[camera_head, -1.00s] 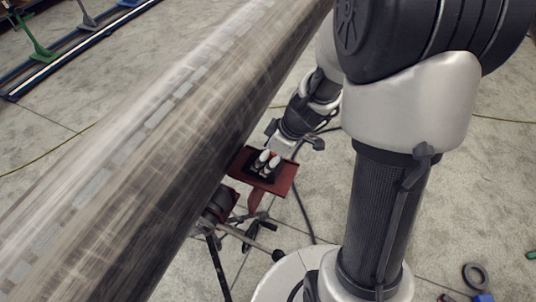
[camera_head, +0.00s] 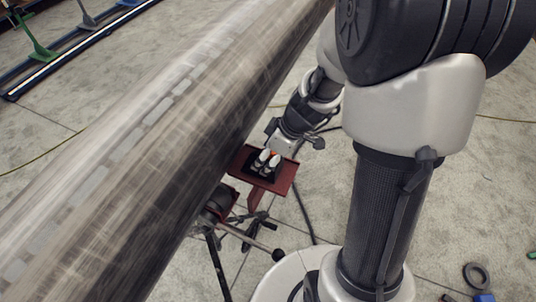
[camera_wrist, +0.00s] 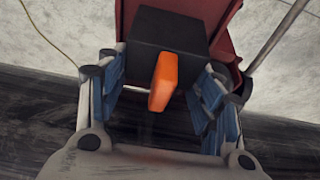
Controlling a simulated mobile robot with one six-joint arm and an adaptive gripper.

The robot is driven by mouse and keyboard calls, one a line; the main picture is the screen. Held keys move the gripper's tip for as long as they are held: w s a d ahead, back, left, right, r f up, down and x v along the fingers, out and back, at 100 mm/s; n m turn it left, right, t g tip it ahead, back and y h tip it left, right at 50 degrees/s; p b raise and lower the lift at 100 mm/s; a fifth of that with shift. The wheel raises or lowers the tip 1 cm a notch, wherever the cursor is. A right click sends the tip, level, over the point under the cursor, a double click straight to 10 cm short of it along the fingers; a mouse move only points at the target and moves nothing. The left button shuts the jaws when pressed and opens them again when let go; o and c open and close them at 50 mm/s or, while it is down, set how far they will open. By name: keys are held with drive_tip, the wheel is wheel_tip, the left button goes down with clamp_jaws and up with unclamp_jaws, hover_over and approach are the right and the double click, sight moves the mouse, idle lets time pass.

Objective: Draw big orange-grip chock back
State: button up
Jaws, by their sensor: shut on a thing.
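The big chock is a black block (camera_wrist: 168,38) with an orange grip (camera_wrist: 163,82) that points towards the wrist camera. My gripper (camera_wrist: 164,72) has its blue-padded fingers on either side of the block and is shut on it. The orange grip stands between the fingers. In the head view my gripper (camera_head: 265,160) is over a dark red plate (camera_head: 283,184), close beside the large pipe (camera_head: 120,150). There only a speck of orange shows, and the fingers hide most of the chock.
The pipe crosses the head view diagonally, left of my arm. A dark stand (camera_head: 253,232) with rods is below the plate. A rail with a green post (camera_head: 38,48) lies at the upper left. A dark ring (camera_head: 476,275) lies on the floor at the lower right.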

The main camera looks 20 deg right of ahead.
drive_tip(key=shift+r, duration=0.1)
idle(0.7)
drive_tip(key=o, duration=1.5)
drive_tip(key=shift+o, duration=0.2)
drive_tip(key=shift+r+p, duration=1.8)
drive_tip(key=shift+r, duration=1.65)
